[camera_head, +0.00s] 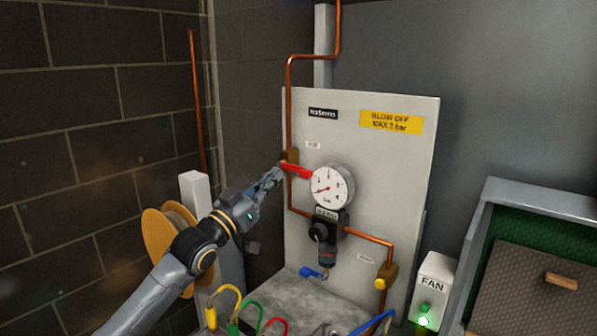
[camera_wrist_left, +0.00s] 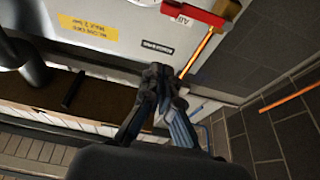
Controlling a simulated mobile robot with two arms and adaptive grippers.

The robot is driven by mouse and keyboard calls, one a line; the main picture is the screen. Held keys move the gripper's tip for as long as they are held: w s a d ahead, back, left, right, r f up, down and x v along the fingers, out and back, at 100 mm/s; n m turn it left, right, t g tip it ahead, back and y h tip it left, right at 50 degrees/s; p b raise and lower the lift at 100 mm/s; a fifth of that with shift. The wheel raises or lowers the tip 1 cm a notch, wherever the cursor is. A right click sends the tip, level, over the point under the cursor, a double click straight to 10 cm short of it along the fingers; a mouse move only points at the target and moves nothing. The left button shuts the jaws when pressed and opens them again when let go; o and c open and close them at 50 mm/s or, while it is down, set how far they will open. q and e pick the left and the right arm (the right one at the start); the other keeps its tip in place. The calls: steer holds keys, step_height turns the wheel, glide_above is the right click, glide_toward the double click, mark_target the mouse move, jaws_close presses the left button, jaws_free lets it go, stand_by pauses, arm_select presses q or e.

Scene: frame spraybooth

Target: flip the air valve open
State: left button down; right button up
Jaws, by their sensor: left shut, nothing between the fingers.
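The air valve has a brass body (camera_head: 289,157) on the vertical copper pipe and a red lever (camera_head: 299,171). The lever lies across the pipe, pointing right and slightly down toward the pressure gauge. In the left wrist view the red lever (camera_wrist_left: 193,13) shows at the top edge, partly cut off. My left gripper (camera_head: 272,176) is shut and empty, just left of the valve and close to it. In the left wrist view its closed fingertips (camera_wrist_left: 160,74) appear apart from the lever; contact cannot be told in the head view. My right gripper is in neither view.
A round gauge (camera_head: 331,187) and a regulator (camera_head: 325,233) sit right of the valve on the pale panel (camera_head: 405,190). A cable reel (camera_head: 160,243) stands behind my left arm. Coloured hoses (camera_head: 250,316) and a FAN box (camera_head: 432,285) are lower down.

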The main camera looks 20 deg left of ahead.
arm_select(q)
step_height(320, 180, up, 4)
steer(key=p, duration=0.5)
glide_above(294, 169)
steer(key=s+d, duration=0.3)
steer(key=s, duration=0.2)
step_height(294, 169, down, 5)
steer(key=shift+a+r+p, duration=0.1)
steer(key=shift+p, duration=0.6)
